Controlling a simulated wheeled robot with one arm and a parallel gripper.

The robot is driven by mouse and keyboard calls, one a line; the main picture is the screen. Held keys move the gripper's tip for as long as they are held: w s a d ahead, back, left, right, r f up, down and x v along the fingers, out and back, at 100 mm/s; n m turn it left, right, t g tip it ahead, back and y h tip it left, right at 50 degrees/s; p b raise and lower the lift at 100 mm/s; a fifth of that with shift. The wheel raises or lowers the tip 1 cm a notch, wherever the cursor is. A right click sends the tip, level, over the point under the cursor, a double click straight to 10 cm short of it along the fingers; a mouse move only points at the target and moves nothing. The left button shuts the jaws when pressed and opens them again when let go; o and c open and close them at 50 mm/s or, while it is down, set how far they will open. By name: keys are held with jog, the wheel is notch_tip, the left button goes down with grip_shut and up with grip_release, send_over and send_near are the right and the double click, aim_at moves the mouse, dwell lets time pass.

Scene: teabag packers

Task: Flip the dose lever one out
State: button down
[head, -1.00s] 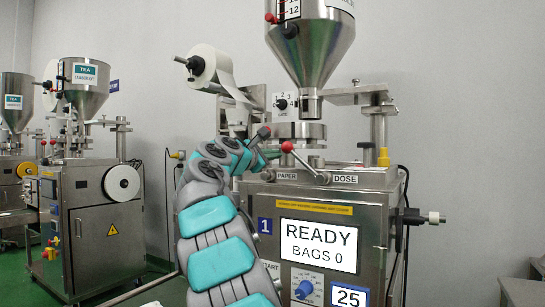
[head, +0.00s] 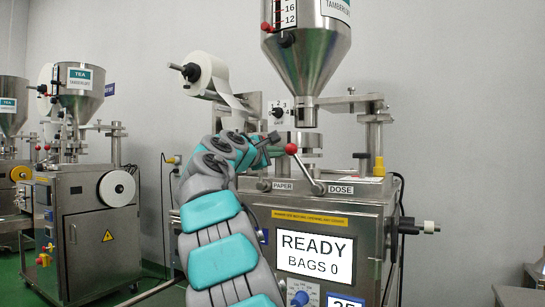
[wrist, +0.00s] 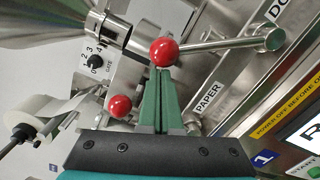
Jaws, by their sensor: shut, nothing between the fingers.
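The dose lever is a metal rod with a red ball (head: 290,149), pivoted beside the DOSE label on the machine top. In the head view it leans up and to the left. In the wrist view its ball (wrist: 163,52) is at the fingertips and its rod (wrist: 215,46) runs right to the pivot. My gripper (wrist: 160,75) has its green fingers shut with nothing between them. The tips are at the ball, touching or nearly so. In the head view my gripper (head: 277,150) is just left of the ball, partly hidden by my wrist.
A steel hopper (head: 309,50) stands above. The display (head: 316,256) reads READY, BAGS 0. A paper roll (head: 207,75) is at upper left. Another machine (head: 88,205) stands farther left.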

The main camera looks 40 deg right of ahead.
jog(key=s+d+r+m+b, duration=0.1)
jog(key=s+d+r+m, duration=0.2)
jog(key=s+m, duration=0.4)
jog(key=shift+s+r, duration=0.15)
jog(key=shift+r, duration=0.4)
jog(key=shift+r, duration=0.1)
jog(key=a, duration=1.1)
jog(key=shift+a+r, duration=0.35)
dwell(0.4)
